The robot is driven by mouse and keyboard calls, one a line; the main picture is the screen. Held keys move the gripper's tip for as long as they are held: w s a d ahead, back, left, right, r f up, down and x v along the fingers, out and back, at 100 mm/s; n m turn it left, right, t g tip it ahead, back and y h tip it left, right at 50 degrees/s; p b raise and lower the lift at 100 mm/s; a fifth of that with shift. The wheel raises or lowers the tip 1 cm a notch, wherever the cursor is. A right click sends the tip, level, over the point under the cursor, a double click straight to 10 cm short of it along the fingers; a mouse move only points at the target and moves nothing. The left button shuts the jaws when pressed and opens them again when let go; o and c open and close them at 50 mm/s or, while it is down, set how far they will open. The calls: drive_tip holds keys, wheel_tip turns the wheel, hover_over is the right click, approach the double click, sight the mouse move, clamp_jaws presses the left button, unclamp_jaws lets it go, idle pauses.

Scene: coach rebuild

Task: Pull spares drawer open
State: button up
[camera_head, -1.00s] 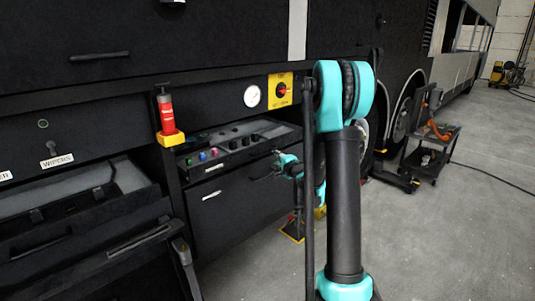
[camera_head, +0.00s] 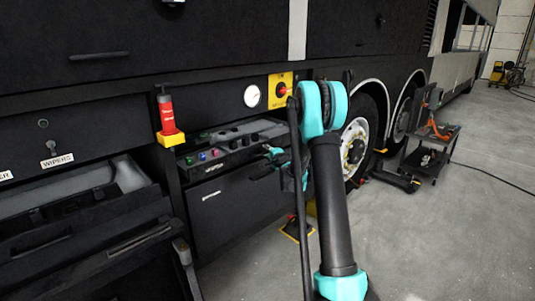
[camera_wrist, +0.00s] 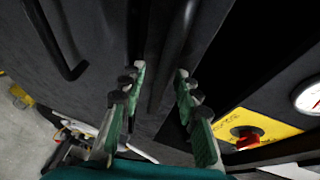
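A black drawer (camera_head: 214,166) with a small pale label sits under the gauge in the head view. Its tray (camera_head: 222,142) with several small coloured items shows above its front. The label is too small to read, so I cannot tell for sure that this is the spares drawer. My gripper (camera_head: 266,163) is at the right part of this front. In the wrist view my gripper (camera_wrist: 159,85) is open, its two green-padded fingers apart. A dark bar handle (camera_wrist: 178,40) runs between the fingers; I cannot tell whether they touch it.
A lower black front (camera_head: 225,215) has its own label; another handle (camera_wrist: 62,45) shows at left in the wrist view. A red-and-yellow device (camera_head: 168,118) stands left of the tray. An open drawer (camera_head: 95,195) is at left.

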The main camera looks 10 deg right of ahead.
clamp_jaws()
idle(0.4)
